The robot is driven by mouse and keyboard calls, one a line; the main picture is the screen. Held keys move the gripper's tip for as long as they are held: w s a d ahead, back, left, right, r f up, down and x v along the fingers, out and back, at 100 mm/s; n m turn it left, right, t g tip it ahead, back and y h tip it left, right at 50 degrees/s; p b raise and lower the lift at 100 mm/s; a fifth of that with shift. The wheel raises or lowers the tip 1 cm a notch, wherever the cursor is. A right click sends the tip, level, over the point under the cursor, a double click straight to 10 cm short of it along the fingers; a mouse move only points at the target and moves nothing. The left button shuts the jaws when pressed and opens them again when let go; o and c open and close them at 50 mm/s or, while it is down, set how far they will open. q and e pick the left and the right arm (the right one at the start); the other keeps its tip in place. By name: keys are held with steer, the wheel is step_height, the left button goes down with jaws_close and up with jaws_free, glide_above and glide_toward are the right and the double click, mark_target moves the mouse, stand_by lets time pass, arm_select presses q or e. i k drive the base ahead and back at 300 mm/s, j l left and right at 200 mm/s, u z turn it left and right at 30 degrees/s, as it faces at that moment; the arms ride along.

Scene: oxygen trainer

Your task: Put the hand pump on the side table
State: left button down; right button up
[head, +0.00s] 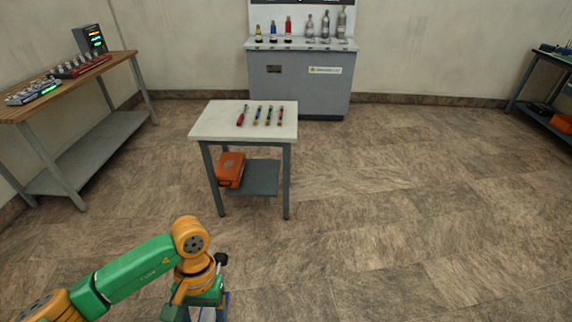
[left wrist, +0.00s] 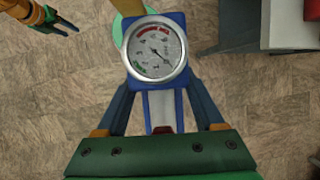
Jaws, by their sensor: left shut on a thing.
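The hand pump, blue with a round white-faced gauge, shows in the left wrist view (left wrist: 156,50). My left gripper (left wrist: 163,100) is shut on it. In the head view my left gripper (head: 207,300) is at the bottom edge, in front of the small table and well apart from it; the pump is mostly hidden there. The side table looks to be the small pale-topped table (head: 218,122) in the middle of the head view. My right gripper (left wrist: 55,20) seems to show at the upper left of the left wrist view; its jaw opening is unclear.
Several slim coloured tools (head: 256,115) lie at the middle and right of the small table's top; its left part is clear. An orange case (head: 230,169) sits on its lower shelf. A wooden workbench (head: 118,66) stands left and a grey cabinet (head: 300,88) behind.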

mark_target(219, 116)
steer(key=i+u, duration=0.25)
steer(key=i, duration=0.25)
steer(key=i+u, duration=0.25)
steer(key=i, duration=0.3)
steer(key=i+l+u, duration=0.25)
steer(key=i, duration=0.25)
steer(key=i+j+z, duration=0.25)
steer(key=i, duration=0.3)
steer(key=i+j+z, duration=0.25)
steer(key=i+j, duration=0.25)
steer(key=i+j+z, duration=0.4)
steer(key=j+z, duration=0.2)
steer(key=i+j+z, duration=0.15)
steer(key=j+z, duration=0.15)
steer(key=i+j+z, duration=0.1)
steer(key=j+z, duration=0.5)
steer(key=j, duration=0.2)
steer(key=i+j, duration=0.05)
